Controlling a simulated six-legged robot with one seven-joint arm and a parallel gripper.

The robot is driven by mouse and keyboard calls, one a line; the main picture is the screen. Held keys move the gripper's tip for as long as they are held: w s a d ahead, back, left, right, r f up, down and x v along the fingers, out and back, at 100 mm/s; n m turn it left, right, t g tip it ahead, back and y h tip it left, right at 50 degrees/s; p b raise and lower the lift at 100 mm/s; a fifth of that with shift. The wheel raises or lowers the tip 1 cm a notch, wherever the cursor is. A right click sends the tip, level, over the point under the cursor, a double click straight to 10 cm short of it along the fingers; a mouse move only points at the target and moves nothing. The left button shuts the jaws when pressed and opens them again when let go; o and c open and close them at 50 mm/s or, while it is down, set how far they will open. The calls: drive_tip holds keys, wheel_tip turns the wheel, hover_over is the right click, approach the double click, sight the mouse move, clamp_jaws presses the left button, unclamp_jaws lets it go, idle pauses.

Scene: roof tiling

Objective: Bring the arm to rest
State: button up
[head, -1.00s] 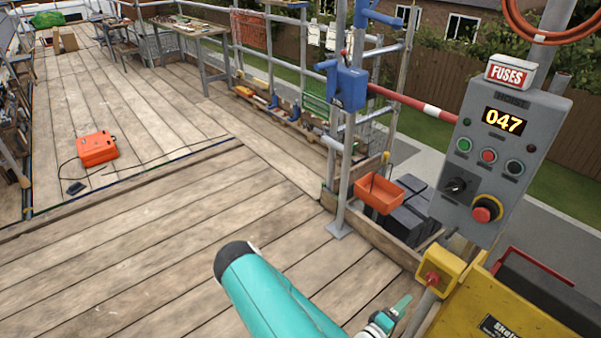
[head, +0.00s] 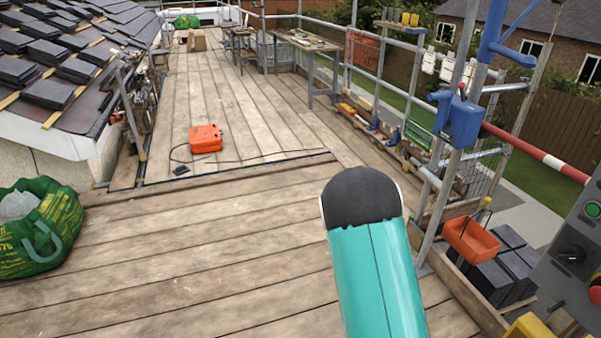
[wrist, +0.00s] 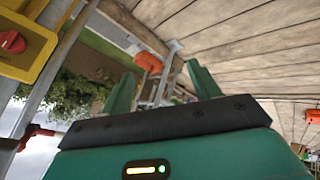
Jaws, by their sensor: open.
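My gripper (wrist: 161,76) shows in the wrist view, its two green fingers spread apart with nothing between them. It is clear of the things beyond it. In the head view my teal arm with its black rounded joint rises from the bottom edge, right of centre, above the deck planks (head: 180,265). The gripper itself is not visible in the head view. The wrist view is tilted steeply and shows planks, a scaffold pole and sky.
The grey hoist panel (head: 572,250), scaffold post and orange tray (head: 472,242) stand on the right. A yellow box (wrist: 25,42) is at the wrist view's left. An orange case (head: 206,138) lies ahead. A green bag (head: 40,228) and roof tiles (head: 75,70) are left.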

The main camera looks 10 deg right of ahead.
drive_tip(key=w+a+r+n+t+y, duration=0.15)
drive_tip(key=a+r+y, duration=0.25)
drive_tip(key=a+r, duration=0.55)
drive_tip(key=w+a+r+t+y, duration=0.1)
drive_tip(key=w+a+r+y, duration=0.15)
drive_tip(key=a+r, duration=0.75)
drive_tip(key=s+r+n, duration=0.2)
drive_tip(key=s+r, duration=1.5)
drive_tip(key=r, duration=0.1)
drive_tip(key=shift+s+d+r+n+g, duration=0.15)
drive_tip(key=shift+r+n+g, duration=0.15)
drive_tip(key=shift+n+g, duration=0.05)
